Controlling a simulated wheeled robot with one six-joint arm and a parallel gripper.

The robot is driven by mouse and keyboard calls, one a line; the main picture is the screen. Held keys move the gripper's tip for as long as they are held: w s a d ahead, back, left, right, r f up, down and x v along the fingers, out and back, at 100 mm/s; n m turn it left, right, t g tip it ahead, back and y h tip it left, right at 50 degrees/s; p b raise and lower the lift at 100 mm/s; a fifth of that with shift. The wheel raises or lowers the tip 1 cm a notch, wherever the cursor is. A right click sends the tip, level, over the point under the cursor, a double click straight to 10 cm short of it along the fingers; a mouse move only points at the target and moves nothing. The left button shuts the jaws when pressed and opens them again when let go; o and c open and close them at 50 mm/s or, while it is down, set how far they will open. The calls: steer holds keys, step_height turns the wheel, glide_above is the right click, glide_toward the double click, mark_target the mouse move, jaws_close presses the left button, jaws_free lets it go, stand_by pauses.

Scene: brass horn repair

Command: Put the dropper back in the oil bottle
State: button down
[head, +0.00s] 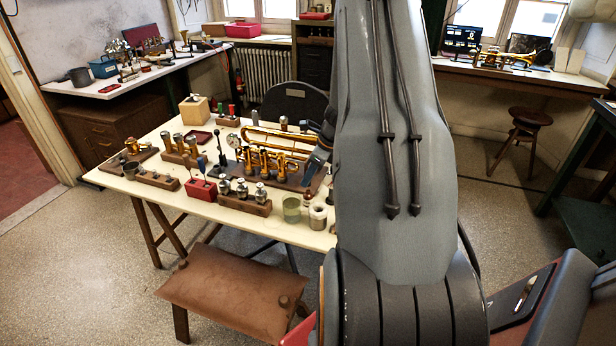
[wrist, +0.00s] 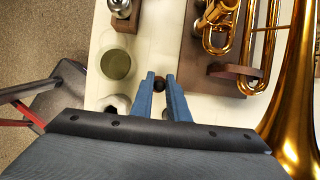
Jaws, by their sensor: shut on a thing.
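My gripper (wrist: 160,80) shows in the wrist view with its two blue fingers shut on a small dark round top, which looks like the bulb of the dropper (wrist: 159,85). The rest of the dropper is hidden below it. In the head view my gripper (head: 311,174) is over the front right part of the worktable, partly behind my arm. A small brownish bottle (head: 308,197), which seems to be the oil bottle, stands just below the fingertips. I cannot tell whether the dropper's tip is inside it.
A greenish glass cup (head: 291,209) and a white round container (head: 318,216) stand close by. A wooden block with metal valve parts (head: 245,202) and a brass horn (head: 270,158) lie to the left and behind. A brown bench (head: 232,295) stands in front of the table.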

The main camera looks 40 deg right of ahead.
steer(key=shift+f+b, duration=0.7)
steer(key=shift+f, duration=0.5)
steer(key=c, duration=1.6)
jaws_free()
steer(key=shift+c, duration=0.2)
steer(key=shift+r, duration=0.15)
steer(key=b+v, duration=0.1)
steer(key=v, duration=0.6)
steer(key=shift+r+b, duration=0.3)
steer(key=shift+s, duration=0.1)
